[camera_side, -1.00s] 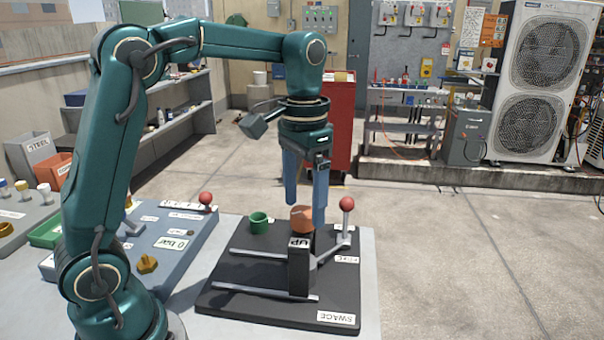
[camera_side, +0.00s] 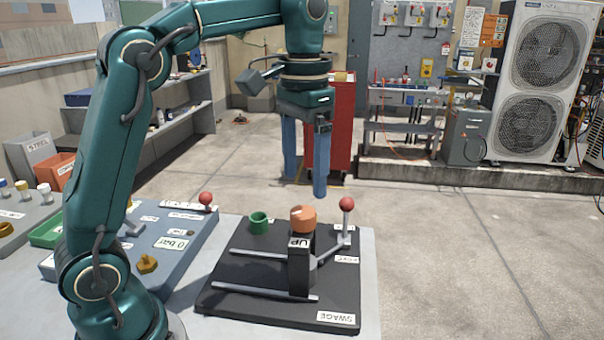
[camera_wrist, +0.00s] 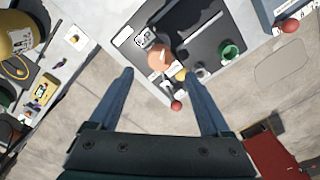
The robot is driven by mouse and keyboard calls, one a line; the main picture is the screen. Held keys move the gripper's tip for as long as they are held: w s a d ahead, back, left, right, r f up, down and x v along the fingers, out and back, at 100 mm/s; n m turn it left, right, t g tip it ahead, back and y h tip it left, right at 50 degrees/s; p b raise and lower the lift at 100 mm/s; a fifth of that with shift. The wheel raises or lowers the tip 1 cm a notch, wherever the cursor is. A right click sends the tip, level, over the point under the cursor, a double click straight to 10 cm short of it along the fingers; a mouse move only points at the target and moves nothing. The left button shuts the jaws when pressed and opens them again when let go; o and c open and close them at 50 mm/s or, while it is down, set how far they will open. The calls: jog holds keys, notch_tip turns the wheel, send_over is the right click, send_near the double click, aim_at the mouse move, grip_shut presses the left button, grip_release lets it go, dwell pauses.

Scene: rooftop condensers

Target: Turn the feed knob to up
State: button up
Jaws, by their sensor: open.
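An orange-copper knob (camera_side: 303,217) sits on top of a black post (camera_side: 300,265) on the black swage fixture. The post has a white label reading "UP" (camera_side: 299,243). The knob also shows in the wrist view (camera_wrist: 157,58), ahead of the fingers, beside the UP label. My gripper (camera_side: 305,190) points down above the fixture, with its blue fingers apart and nothing between them. The fingertips are higher than the knob and clear of it. In the wrist view my gripper (camera_wrist: 168,75) also shows as open and empty. No pointer on the knob can be made out.
A red-balled lever (camera_side: 347,205) rises just right of the knob. A green cup (camera_side: 258,223) stands at the plate's back left. The grey panel (camera_side: 195,225) at left carries another red-balled lever and a brass knob (camera_side: 147,263). A red cabinet (camera_side: 335,130) stands behind.

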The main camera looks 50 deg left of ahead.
aim_at(292, 210)
jog(key=shift+s+d+r+n+g+h, duration=0.2)
jog(key=shift+s+r+n+g+h, duration=0.55)
jog(key=shift+r+n+h, duration=0.2)
jog(key=f+n+t+h, duration=0.2)
jog(key=f+n+h, duration=0.1)
jog(key=n+h, duration=0.2)
jog(key=a+f+n+t+h, duration=0.1)
jog(key=f+n+t+h, duration=0.2)
jog(key=n+h, duration=0.2)
jog(key=a+f+n+t+h, duration=0.1)
jog(key=f+n+t+h, duration=0.2)
jog(key=n, duration=0.7)
jog(key=shift+w+a+f+n+h, duration=0.15)
jog(key=shift+f+n+h, duration=0.1)
jog(key=shift+h, duration=0.25)
jog(key=shift+w+f+n+h, duration=0.1)
jog(key=shift+w+f+h, duration=0.1)
jog(key=shift+h, duration=0.25)
jog(key=shift+x, duration=2.55)
